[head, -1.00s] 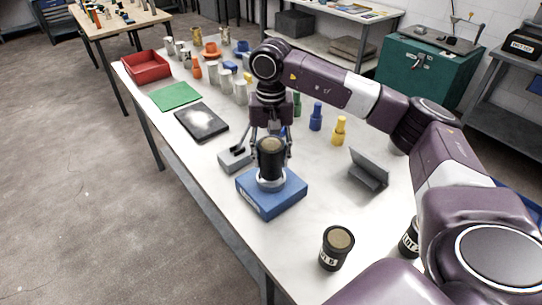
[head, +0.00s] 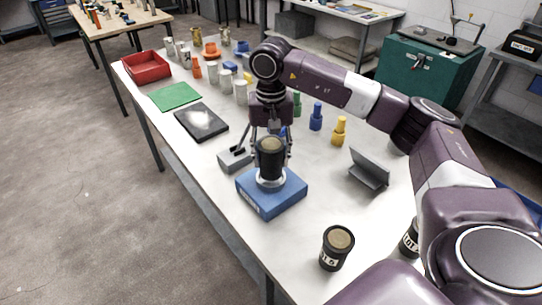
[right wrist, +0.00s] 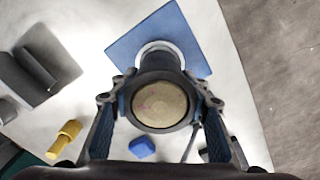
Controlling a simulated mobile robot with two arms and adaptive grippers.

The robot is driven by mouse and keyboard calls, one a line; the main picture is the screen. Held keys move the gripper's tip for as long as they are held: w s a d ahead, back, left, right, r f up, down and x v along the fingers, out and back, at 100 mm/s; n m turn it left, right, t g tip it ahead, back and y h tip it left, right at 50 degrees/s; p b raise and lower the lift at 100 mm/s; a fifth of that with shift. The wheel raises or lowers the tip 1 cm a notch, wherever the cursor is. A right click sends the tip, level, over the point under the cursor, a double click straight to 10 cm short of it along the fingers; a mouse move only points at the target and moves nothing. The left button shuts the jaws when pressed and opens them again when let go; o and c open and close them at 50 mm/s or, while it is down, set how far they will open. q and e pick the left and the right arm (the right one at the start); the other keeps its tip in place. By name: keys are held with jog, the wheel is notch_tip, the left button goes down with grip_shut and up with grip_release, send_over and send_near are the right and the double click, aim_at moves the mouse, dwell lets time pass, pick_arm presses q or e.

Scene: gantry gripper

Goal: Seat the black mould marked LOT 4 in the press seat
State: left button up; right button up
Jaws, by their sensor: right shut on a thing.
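My right gripper (head: 271,150) is shut on a black mould (head: 270,163) with a tan top. The mould is upright at the white ring-shaped press seat (head: 271,182) on the blue block (head: 284,200). In the right wrist view the gripper (right wrist: 161,103) has a finger on each side of the mould (right wrist: 160,104), with the seat ring (right wrist: 160,47) showing beyond it. I cannot tell if the mould is fully down in the seat. Its label is not readable. My left gripper is not in view.
Another black mould (head: 336,247), its label partly legible, stands at the near edge, and one more (head: 410,238) is partly behind my arm. A grey angled stand (head: 368,170) is to the right. A grey lever device (head: 235,158) sits behind the blue block. Coloured pegs stand farther back.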

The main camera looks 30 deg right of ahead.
jog(key=shift+f+b, duration=1.2)
jog(key=shift+f, duration=0.25)
jog(key=o, duration=1.4)
jog(key=shift+c, duration=0.2)
notch_tip(320, 180, up, 12)
jog(key=shift+r, duration=0.1)
